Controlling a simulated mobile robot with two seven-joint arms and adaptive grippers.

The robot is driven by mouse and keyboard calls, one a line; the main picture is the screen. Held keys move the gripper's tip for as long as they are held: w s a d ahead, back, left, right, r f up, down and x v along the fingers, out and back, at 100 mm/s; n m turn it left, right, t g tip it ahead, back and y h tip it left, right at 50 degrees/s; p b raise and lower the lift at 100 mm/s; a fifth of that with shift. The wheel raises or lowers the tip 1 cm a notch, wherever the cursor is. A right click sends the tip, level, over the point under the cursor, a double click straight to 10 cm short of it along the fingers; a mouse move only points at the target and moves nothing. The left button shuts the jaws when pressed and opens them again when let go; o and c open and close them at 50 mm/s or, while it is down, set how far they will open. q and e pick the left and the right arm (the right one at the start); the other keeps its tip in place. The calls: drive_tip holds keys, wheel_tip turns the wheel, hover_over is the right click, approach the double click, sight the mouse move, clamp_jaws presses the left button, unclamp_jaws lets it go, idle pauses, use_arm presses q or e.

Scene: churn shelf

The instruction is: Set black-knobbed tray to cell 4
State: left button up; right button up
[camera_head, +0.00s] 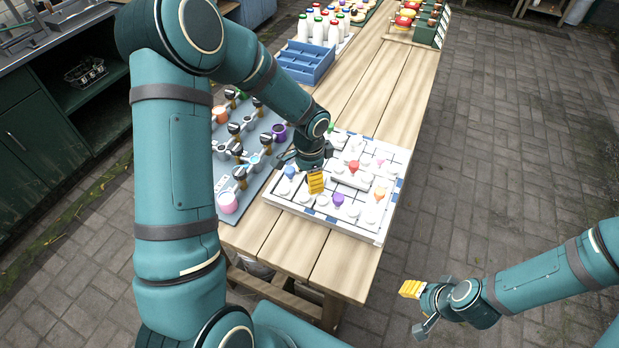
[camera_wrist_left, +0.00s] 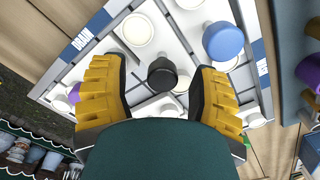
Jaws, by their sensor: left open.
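The white board (camera_head: 345,229) with a grid of cells and knobbed pieces lies on the wooden table. The black-knobbed piece (camera_wrist_left: 162,74) shows in the left wrist view, between the yellow pads of my open left gripper (camera_wrist_left: 155,95) and not clasped. In the head view my left gripper (camera_head: 314,181) is over the front left of the board and hides the black knob. A blue knob (camera_wrist_left: 223,41) is close to its right pad. A purple knob (camera_wrist_left: 73,93) is by its left pad. My right gripper (camera_head: 416,307) is open and empty, off the table's right side.
Red (camera_head: 354,167) and purple (camera_head: 338,199) knobs stand on the board near the left gripper. A grey rack of dark-handled tools (camera_head: 241,172) adjoins the board's left. A blue crate (camera_head: 306,62) and white bottles (camera_head: 318,30) are behind. Bare table (camera_head: 375,90) lies beyond the board.

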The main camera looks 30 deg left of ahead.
use_arm(q)
wheel_tip(320, 180, up, 11)
idle(0.4)
drive_tip(key=shift+r, duration=0.1)
